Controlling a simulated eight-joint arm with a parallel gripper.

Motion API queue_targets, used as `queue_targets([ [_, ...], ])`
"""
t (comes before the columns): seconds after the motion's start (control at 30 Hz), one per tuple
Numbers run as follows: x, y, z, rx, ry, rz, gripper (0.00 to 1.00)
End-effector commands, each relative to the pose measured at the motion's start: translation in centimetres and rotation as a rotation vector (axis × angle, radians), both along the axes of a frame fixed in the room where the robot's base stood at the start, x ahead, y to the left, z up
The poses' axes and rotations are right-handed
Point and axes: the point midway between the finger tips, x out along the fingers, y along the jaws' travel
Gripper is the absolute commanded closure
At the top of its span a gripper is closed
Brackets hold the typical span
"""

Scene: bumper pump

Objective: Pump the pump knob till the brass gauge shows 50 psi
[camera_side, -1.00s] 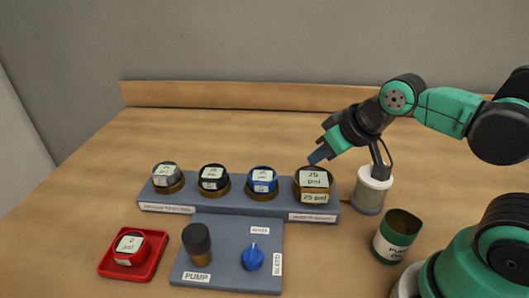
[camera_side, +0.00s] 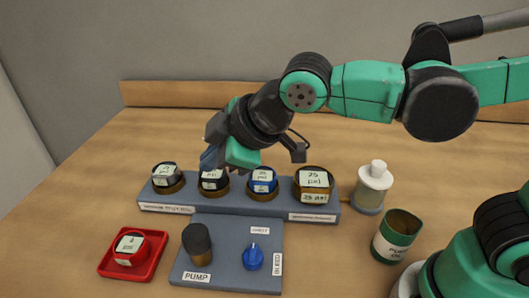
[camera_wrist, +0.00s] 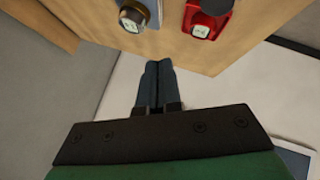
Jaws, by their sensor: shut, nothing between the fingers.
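The pump knob (camera_side: 197,240) is a black cap on a brass stem, upright behind the PUMP label at the front left of the grey panel. The brass gauge (camera_side: 313,183) stands at the right end of the raised grey rack and reads 25 psi. My gripper (camera_side: 208,160) is above and behind the black gauge (camera_side: 212,180), well away from the pump knob. In the wrist view its two fingers (camera_wrist: 156,72) are together with nothing between them.
A blue valve knob (camera_side: 253,258) sits between SHUT and BLEED labels. A red gauge (camera_side: 131,250) lies in a red tray (camera_side: 104,268). A white bottle (camera_side: 373,188) and green can (camera_side: 396,236) stand right.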

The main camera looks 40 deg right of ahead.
Motion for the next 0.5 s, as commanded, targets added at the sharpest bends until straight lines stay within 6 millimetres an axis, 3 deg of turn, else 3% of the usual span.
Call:
queue_targets([
  [0.1,-0.1,2.9,0.4,-0.044,-0.041,0.117,1.0],
  [0.2,-0.2,3.9,0.5,-0.061,-0.059,0.162,1.0],
  [0.5,-0.3,4.1,0.5,-0.066,-0.065,0.172,1.0],
])
